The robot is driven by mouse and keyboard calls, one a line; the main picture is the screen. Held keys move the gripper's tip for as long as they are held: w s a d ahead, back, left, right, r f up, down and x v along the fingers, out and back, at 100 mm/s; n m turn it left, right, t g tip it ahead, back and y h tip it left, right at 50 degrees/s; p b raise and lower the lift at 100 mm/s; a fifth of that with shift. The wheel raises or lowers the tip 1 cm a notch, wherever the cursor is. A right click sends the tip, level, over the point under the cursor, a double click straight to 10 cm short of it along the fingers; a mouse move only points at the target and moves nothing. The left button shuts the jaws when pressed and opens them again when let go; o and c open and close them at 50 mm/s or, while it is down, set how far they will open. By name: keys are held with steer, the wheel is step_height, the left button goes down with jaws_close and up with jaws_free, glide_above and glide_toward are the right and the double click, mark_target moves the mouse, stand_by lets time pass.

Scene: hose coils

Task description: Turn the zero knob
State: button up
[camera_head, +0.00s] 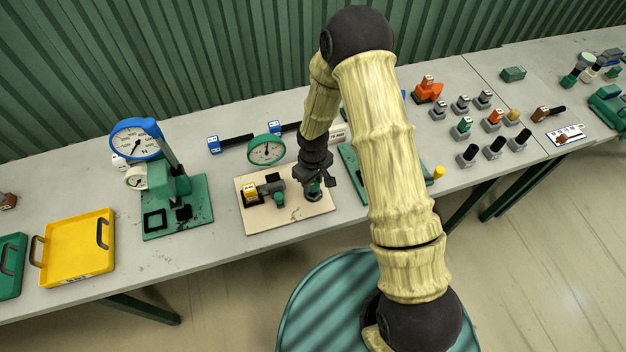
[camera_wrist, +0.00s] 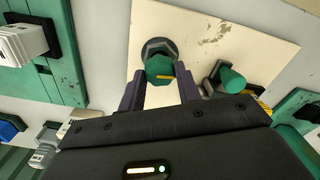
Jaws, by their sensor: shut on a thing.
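The zero knob, which I take to be the green faceted knob with a yellow mark (camera_wrist: 160,69), sits on a dark hexagonal base on a beige board (camera_wrist: 215,25). My gripper (camera_wrist: 160,78) has one dark finger on each side of this knob and is shut on it. In the head view my gripper (camera_head: 315,184) points down at the right part of the beige board (camera_head: 300,213), and the green knob (camera_head: 315,189) shows small under it. A second green knob (camera_wrist: 231,79) stands beside it, also in the head view (camera_head: 278,197).
A green-rimmed dial (camera_head: 266,150) stands behind the board, and a yellow block (camera_head: 250,192) is at its left. A green press with a blue gauge (camera_head: 137,138) and a yellow tray (camera_head: 78,248) are further left. Several small coloured-topped parts stand at the right.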

mark_target(313, 184)
steer(key=shift+f+m+b, duration=0.2)
steer(key=shift+m+b, duration=0.6)
steer(key=shift+b, duration=0.15)
steer(key=shift+r+m+b, duration=0.25)
steer(key=shift+m+b, duration=0.2)
steer(key=shift+m, duration=0.35)
steer(key=o, duration=1)
steer(key=shift+c, duration=0.2)
steer(key=shift+r, duration=0.1)
step_height(313, 184, up, 17)
steer(key=b, duration=0.3)
